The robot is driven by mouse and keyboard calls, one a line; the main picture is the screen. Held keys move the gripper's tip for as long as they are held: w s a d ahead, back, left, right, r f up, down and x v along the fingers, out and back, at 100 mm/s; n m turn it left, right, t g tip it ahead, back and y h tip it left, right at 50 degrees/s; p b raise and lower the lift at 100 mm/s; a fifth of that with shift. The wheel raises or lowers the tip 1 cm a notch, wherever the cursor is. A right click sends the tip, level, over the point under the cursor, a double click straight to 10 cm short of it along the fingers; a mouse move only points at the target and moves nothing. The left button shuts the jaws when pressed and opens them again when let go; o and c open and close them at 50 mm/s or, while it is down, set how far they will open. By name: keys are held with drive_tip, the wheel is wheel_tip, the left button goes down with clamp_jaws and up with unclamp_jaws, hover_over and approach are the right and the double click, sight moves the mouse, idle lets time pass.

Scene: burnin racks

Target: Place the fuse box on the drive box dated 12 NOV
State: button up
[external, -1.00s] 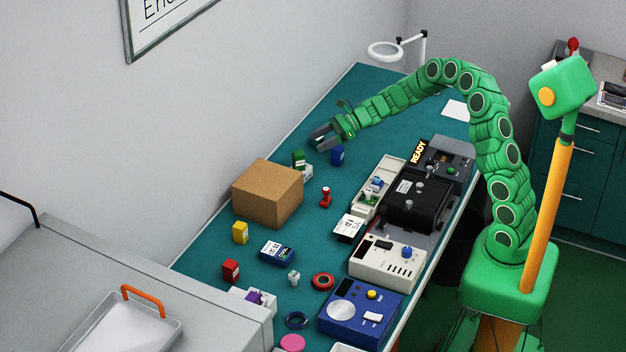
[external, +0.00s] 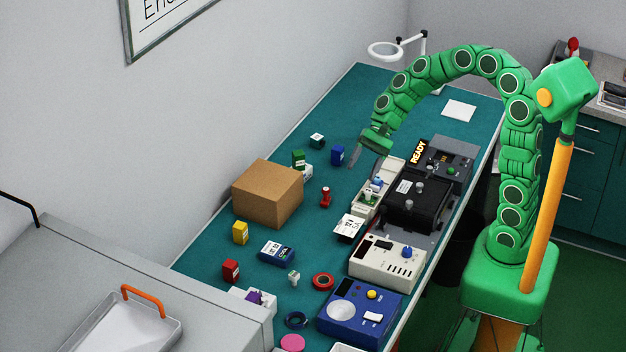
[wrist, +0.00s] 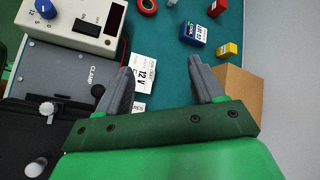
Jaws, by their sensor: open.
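My gripper (external: 367,158) is open and empty, above the table beside the long pale fixture; its spread fingers also show in the wrist view (wrist: 164,84). A white box with a printed label (external: 349,228) lies on the table; in the wrist view the label (wrist: 145,73) reads something like "12 V". A blue box with a white label (external: 276,252) lies further left; it also shows in the wrist view (wrist: 193,33). I cannot read a date on either. Small dark green (external: 317,141), blue (external: 337,155) and green (external: 298,158) blocks stand at the back; which is the fuse box is unclear.
A cardboard box (external: 267,194) stands by the wall. A red stamp-like object (external: 325,197), yellow block (external: 240,232) and red block (external: 231,270) stand around it. A black clamp unit (external: 415,205) and a cream instrument (external: 387,262) line the right edge. The far table is mostly clear.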

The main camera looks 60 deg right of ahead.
drive_tip(key=s+n+g+h, duration=0.35)
drive_tip(key=s+n, duration=0.35)
drive_tip(key=s, duration=0.9)
drive_tip(key=s+d+n+h, duration=0.2)
drive_tip(key=s+d+h, duration=0.1)
drive_tip(key=s+d, duration=0.2)
drive_tip(key=s+d+f+n+h, duration=0.1)
drive_tip(key=s+d+n+h, duration=0.2)
drive_tip(key=s, duration=0.7)
drive_tip(key=d, duration=0.2)
drive_tip(key=shift+s+d, duration=0.25)
drive_tip(key=shift+d, duration=0.15)
